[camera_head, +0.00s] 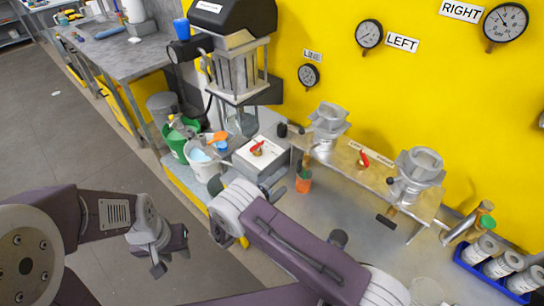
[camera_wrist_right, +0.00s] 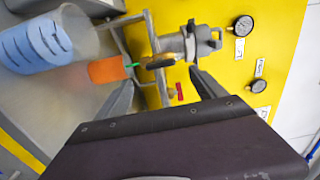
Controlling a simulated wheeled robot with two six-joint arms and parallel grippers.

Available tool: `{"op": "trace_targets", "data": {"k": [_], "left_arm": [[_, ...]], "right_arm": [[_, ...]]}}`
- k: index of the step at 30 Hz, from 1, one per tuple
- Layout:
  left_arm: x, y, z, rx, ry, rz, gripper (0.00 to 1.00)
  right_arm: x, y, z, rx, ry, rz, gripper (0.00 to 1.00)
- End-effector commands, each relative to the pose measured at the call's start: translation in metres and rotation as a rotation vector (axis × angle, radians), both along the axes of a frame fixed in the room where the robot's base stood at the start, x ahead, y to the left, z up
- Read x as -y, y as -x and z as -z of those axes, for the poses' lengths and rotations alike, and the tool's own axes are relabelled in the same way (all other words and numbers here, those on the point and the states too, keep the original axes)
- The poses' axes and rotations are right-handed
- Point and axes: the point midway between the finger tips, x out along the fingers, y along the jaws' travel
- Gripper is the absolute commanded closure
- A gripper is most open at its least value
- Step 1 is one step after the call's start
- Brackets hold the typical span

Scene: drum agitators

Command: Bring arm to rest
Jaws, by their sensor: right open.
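My left arm comes in from the left in the head view, and its gripper (camera_head: 170,262) hangs over the floor in front of the bench. It is small and angled, so I cannot tell its opening, and I see nothing held in it.
A metal rack with two clamp-like grey fittings (camera_head: 329,122) (camera_head: 419,172) stands on the bench by the yellow wall.

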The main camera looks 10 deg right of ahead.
Motion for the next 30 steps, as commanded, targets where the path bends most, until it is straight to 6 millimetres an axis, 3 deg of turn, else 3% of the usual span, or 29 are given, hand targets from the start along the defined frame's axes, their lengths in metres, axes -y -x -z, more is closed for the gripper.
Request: {"op": "trace_targets", "data": {"k": [5,8,11,13,16,18,21,22,25,30], "left_arm": [[0.000,0.000,0.000,0.000,0.000,0.000,0.66],[0.000,0.000,0.000,0.000,0.000,0.000,0.66],[0.000,0.000,0.000,0.000,0.000,0.000,0.66],[0.000,0.000,0.000,0.000,0.000,0.000,0.66],[0.000,0.000,0.000,0.000,0.000,0.000,0.66],[0.000,0.000,0.000,0.000,0.000,0.000,0.66],[0.000,0.000,0.000,0.000,0.000,0.000,0.66],[0.000,0.000,0.000,0.000,0.000,0.000,0.66],[0.000,0.000,0.000,0.000,0.000,0.000,0.66],[0.000,0.000,0.000,0.000,0.000,0.000,0.66]], "right_arm": [[0.003,0.001,-0.001,0.006,-0.015,0.012,0.20],[0.032,0.015,-0.007,0.077,-0.178,0.152,0.20],[0.080,0.063,-0.012,0.298,-0.517,0.494,0.20],[0.098,0.110,-0.012,0.553,-0.766,0.814,0.20],[0.093,0.167,-0.014,1.014,-1.028,1.298,0.20],[0.076,0.192,-0.019,1.377,-1.127,1.634,0.20],[0.055,0.204,-0.030,1.870,-1.136,2.050,0.20],[0.051,0.205,-0.034,-1.999,1.114,-2.152,0.20],[0.043,0.203,-0.044,-1.858,0.809,-1.917,0.20],[0.041,0.200,-0.050,-1.765,0.638,-1.780,0.20]]}}
